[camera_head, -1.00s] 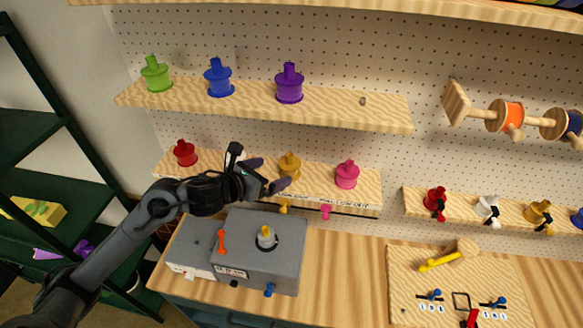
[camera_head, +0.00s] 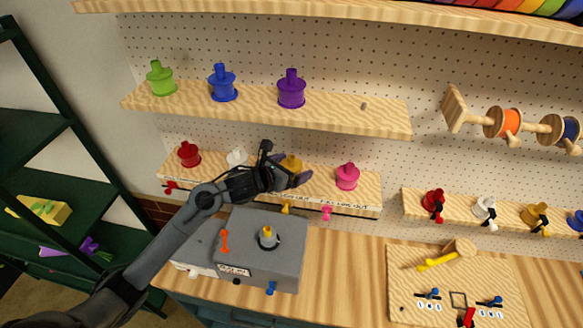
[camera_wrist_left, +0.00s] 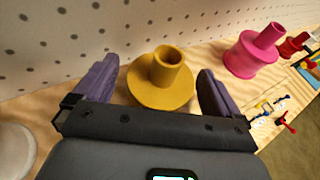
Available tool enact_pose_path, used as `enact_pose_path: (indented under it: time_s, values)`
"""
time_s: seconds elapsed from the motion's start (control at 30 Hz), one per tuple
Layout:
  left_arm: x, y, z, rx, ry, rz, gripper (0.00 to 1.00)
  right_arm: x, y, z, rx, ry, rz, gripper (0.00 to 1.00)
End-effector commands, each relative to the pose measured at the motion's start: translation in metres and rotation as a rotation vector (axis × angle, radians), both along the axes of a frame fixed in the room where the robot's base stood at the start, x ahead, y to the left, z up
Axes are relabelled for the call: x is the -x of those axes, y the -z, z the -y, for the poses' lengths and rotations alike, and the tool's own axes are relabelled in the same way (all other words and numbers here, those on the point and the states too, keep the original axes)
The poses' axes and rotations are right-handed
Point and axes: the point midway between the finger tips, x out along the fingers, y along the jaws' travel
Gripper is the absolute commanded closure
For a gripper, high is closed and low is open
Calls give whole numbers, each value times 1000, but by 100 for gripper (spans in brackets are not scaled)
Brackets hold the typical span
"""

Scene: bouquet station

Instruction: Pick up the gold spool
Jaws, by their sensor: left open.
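The gold spool (camera_wrist_left: 160,80) stands upright on the lower wooden shelf (camera_head: 215,172). In the left wrist view it sits between the two purple fingers of my left gripper (camera_wrist_left: 156,88), with a gap on either side. My left gripper (camera_head: 290,170) is open and also shows in the head view, where it partly hides the gold spool (camera_head: 291,162). My right gripper is not in view.
A pink spool (camera_head: 347,176) stands right of the gold one; a white spool (camera_head: 237,158) and a red spool (camera_head: 189,154) stand left. An upper shelf (camera_head: 340,118) with green, blue and purple spools is above. A grey machine (camera_head: 245,263) sits below.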

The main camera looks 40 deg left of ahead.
Motion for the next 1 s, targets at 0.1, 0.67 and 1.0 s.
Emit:
enact_pose_path:
  time_s: [0.1, 0.67, 1.0]
  values:
    - [0, 0, 0, -1, 0, 0, 2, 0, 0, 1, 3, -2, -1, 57]
    - [0, 0, 0, 0, 0, 0, 60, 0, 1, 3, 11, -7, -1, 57]
    - [0, -7, -1, -3, 0, 2, 60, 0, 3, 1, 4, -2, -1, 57]
